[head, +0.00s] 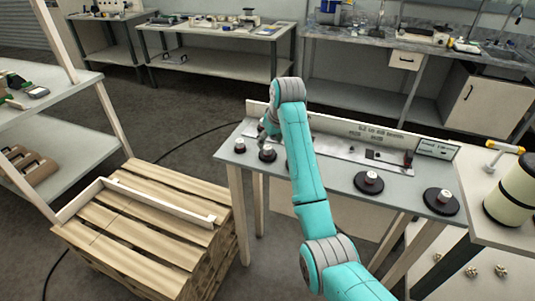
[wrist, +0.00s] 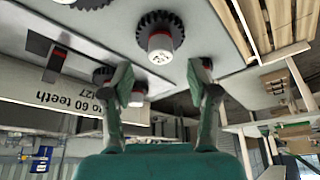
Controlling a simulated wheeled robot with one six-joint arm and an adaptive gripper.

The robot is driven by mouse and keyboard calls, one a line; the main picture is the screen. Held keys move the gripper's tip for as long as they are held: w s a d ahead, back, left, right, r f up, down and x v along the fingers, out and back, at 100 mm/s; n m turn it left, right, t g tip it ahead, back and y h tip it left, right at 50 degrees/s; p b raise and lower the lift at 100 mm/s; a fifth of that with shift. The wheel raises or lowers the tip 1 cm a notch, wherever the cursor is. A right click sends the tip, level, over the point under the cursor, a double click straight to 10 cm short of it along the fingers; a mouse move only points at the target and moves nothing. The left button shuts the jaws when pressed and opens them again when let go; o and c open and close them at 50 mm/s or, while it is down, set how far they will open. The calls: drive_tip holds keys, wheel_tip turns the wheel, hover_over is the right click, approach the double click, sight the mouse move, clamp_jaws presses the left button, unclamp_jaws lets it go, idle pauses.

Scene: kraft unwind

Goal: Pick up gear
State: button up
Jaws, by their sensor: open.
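Several dark gears, each with a pale-topped hub, stand in a row along the front of the grey bench. In the head view two are at the left end, a far-left gear (head: 240,147) and a second gear (head: 267,153); a larger gear (head: 369,182) and the largest gear (head: 441,201) are at the right. My gripper (head: 266,132) is above the left end, partly hidden by my arm. In the wrist view my gripper (wrist: 161,82) is open and empty. A toothed gear (wrist: 159,38) lies beyond the fingertips, and another gear (wrist: 138,98) is partly hidden by the left finger.
A lettered panel (head: 372,131) runs along the bench's back, with a small sign (head: 436,150) at its right end. A wooden pallet stack (head: 148,225) stands to the left. A cream cylinder (head: 513,189) stands on the right counter.

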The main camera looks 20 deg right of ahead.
sight(268, 147)
drive_tip(key=x, duration=0.5)
drive_tip(key=shift+s, duration=0.1)
clamp_jaws()
